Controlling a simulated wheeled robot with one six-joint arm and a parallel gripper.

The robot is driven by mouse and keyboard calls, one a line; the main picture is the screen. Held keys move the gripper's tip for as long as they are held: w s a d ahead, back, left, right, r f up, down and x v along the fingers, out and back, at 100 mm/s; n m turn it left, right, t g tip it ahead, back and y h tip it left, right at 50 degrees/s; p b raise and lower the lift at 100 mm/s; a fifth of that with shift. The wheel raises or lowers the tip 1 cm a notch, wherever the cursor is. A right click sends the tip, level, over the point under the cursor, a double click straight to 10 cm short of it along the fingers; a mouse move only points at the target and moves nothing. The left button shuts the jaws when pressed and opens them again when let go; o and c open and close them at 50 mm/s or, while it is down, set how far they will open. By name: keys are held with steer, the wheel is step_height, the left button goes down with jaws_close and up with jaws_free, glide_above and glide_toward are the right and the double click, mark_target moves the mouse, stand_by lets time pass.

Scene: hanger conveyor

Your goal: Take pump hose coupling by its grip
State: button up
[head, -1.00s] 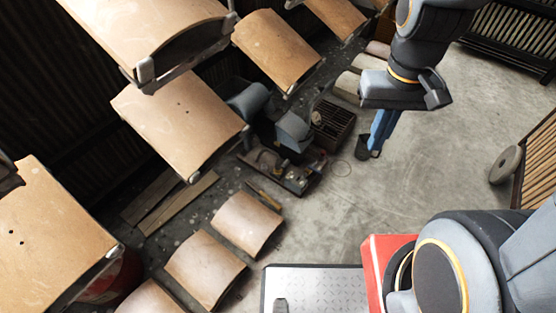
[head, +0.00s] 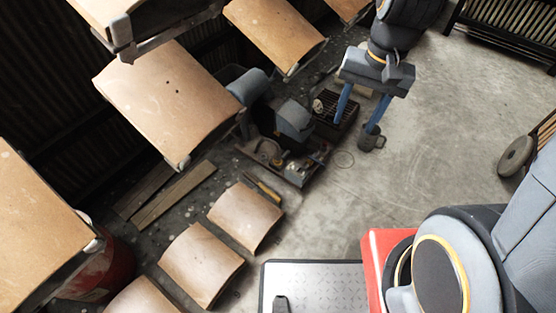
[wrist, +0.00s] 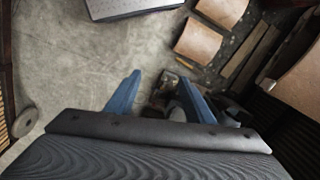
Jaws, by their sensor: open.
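I cannot pick out the pump hose coupling for certain. A grey rounded machine (head: 293,120), perhaps the pump, stands on the floor behind a low tray (head: 297,178) of small metal parts. A small dark cup-like piece (head: 370,139) shows just below one of my fingers. My gripper (head: 358,122) is open, with its blue fingers spread and pointing down near a dark slatted crate (head: 336,108). In the wrist view, my gripper (wrist: 160,95) has bare concrete and some dark, unclear items between and beyond its fingers.
Tan curved panels (head: 168,98) hang in a row at the left. More panels (head: 245,216) lie lower down near planks (head: 172,197). A grey disc (head: 516,156) stands at the right. Concrete floor (head: 430,130) is free right of my gripper.

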steer(key=w+a+f+m+y+b, duration=0.1)
steer(key=w+a+f+m+b, duration=0.2)
steer(key=w+f+b, duration=0.5)
steer(key=w+a+f+m+b, duration=0.3)
steer(key=w+f+m+b, duration=0.15)
steer(key=f, duration=0.55)
steer(key=w+a+f+m+y+b, duration=0.1)
steer(key=w+a+f+m+b, duration=0.1)
steer(key=w+f+b, duration=0.5)
steer(key=m+t+y+b, duration=0.1)
steer(key=m+t+b, duration=0.1)
steer(key=m+b, duration=1.05)
glide_above(278, 154)
steer(key=d+b, duration=0.3)
steer(key=f+n, duration=0.1)
steer(key=f, duration=0.9)
steer(key=f+n, duration=0.1)
steer(key=f, duration=1.9)
steer(key=shift+s+a+f+n, duration=0.2)
steer(key=shift+s+n, duration=0.05)
steer(key=shift+n, duration=0.15)
steer(key=shift+b+x, duration=2.65)
steer(key=shift+x, duration=1.55)
steer(key=shift+d, duration=0.15)
steer(key=shift+c, duration=0.3)
steer(key=c, duration=1)
